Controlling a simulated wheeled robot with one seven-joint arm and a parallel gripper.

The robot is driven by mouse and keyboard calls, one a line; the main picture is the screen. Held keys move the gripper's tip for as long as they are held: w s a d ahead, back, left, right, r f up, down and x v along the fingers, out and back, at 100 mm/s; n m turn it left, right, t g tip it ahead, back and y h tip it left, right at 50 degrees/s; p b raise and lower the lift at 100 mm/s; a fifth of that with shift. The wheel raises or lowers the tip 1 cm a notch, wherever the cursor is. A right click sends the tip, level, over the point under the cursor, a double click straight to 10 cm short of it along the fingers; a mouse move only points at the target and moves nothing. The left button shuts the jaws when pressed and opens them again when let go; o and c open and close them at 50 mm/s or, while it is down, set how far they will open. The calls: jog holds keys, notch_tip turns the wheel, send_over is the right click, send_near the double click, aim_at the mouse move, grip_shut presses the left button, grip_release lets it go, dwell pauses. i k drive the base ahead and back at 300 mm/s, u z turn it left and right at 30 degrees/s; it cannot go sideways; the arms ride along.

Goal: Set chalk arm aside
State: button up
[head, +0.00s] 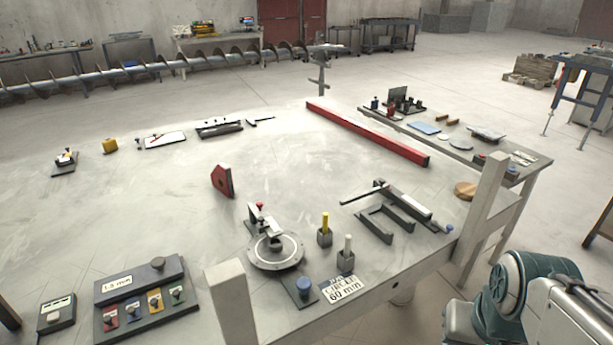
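No part is labelled as the chalk arm, so I cannot tell for sure which one it is. A long dark bar with a pale plate (405,197) lies near the table's right side, behind a dark U-shaped bracket (374,226). A round grey disc base (275,262) stands at the front middle, with a pale, red-knobbed arm (264,223) over it. A yellow stick (325,221) and a white stick (347,243) stand upright in small dark blocks to its right. My gripper is out of view; only links of my arm show at the lower right.
A red beam (366,133) lies along the table's far right. A red angled block (222,181) stands mid-left. The table's middle (290,165) is clear.

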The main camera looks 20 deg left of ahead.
aim_at(257, 208)
jog(key=u, duration=0.35)
jog(key=i, duration=0.85)
jog(key=u, duration=0.65)
